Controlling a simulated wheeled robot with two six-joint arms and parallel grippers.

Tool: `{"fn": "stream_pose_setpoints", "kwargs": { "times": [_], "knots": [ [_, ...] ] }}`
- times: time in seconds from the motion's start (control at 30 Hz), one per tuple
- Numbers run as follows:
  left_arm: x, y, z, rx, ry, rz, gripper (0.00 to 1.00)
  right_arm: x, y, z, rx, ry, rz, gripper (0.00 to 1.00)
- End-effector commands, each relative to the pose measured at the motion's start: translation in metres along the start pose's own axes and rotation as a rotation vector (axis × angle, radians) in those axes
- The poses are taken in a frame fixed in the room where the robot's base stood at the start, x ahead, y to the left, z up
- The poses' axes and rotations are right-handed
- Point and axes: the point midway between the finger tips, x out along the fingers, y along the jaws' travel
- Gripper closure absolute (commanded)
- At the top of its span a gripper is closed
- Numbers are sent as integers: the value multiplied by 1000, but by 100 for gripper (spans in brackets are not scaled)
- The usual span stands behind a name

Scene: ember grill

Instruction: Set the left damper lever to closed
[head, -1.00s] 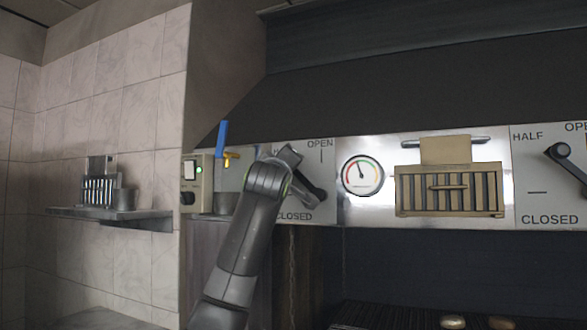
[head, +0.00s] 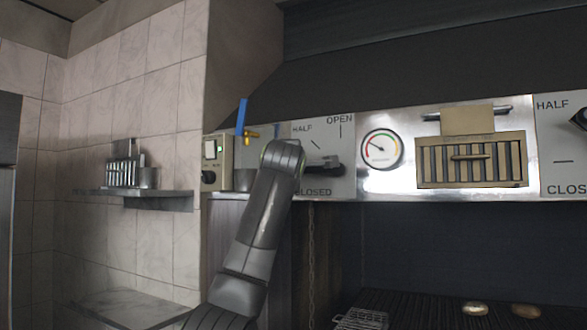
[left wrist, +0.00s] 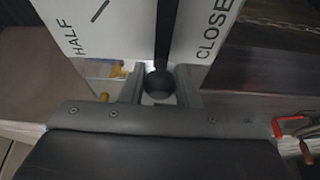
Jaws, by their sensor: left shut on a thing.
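The left damper lever (head: 325,166) is dark and sits on a white panel (head: 349,133) marked HALF, OPEN and CLOSED. It lies about level, pointing left from its pivot, just above the word CLOSED. No closed tick shows beside it. In the left wrist view the lever's shaft (left wrist: 162,38) runs up between the words HALF and CLOSED. Its round knob (left wrist: 158,82) sits between the two fingers of my left gripper (left wrist: 158,93), which is shut on it. In the head view my left arm hides the knob and fingers. My right gripper is not in view.
Right of the panel are a round gauge (head: 382,150), a slotted tan vent (head: 470,160) and a second damper panel (head: 562,148). A blue-handled valve (head: 242,115) and a switch box (head: 216,160) stand left of it. The grill (head: 430,305) lies below.

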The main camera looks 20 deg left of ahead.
Motion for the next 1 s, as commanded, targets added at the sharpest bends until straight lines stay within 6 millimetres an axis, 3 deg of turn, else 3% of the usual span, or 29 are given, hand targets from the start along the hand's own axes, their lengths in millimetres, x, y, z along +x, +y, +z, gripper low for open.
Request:
{"fn": "stream_pose_setpoints", "kwargs": {
  "times": [0.6,0.63,0.7,0.77,1.0],
  "knots": [
    [1,-8,1,-37,0,-24,100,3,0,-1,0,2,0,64],
    [1,-8,1,-37,0,-24,68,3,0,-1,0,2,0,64],
    [1,-7,1,-37,0,-23,59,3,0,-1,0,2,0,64],
    [1,-7,1,-37,0,-21,52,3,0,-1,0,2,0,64],
    [0,-5,0,-36,0,-17,52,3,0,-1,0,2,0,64]
  ]
}}
